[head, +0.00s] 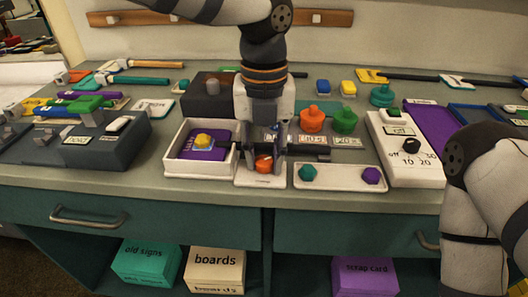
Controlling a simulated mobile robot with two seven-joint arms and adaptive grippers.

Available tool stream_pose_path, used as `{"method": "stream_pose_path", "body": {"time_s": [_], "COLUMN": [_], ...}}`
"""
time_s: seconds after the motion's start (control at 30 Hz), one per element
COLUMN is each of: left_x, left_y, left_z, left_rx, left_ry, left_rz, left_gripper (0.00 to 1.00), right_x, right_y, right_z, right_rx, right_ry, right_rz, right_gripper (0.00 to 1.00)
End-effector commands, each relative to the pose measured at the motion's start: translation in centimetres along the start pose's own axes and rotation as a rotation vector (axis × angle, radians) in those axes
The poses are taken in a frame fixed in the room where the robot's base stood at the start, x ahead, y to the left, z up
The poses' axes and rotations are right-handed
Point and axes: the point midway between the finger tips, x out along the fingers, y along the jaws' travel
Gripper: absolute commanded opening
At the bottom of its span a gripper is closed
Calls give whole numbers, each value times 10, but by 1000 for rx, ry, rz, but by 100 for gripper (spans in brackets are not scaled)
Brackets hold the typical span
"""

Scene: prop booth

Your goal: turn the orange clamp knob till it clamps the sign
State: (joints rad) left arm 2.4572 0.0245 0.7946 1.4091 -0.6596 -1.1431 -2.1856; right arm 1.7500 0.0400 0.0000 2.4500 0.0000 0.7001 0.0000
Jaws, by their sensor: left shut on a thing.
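The orange clamp knob (264,163) sits on a small white base (262,181) near the front edge of the bench. My left gripper (265,154) comes down from above and is shut on the knob, hiding part of it. A dark bar (312,151) runs to the right beside the knob, behind the white plate; I cannot tell whether it belongs to the clamp. The sign cannot be made out clearly, as the gripper covers the clamp area. My right arm shows at the right edge, but its gripper is out of view.
A white tray (169,163) with a purple card and yellow piece is left of the knob. A white plate (340,178) with green and purple knobs is to the right. A dial box (405,165) is further right.

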Motion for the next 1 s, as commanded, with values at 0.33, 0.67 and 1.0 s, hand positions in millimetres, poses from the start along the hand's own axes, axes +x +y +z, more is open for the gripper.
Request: {"method": "stream_pose_path", "body": {"time_s": [0.33,0.67,1.0], "left_x": [1,1,1], "left_y": [0,0,0], "left_z": [0,0,0], "left_rx": [243,354,375], "left_ry": [2,2,2], "left_rz": [-1,-1,-1], "left_gripper": [0,0,0], "right_x": [4,5,5], "right_y": [0,0,0], "right_z": [2,3,4], "right_rx": [0,0,0], "right_ry": [-11,-15,-16], "right_rz": [0,1,1], "right_gripper": [54,54,54]}}
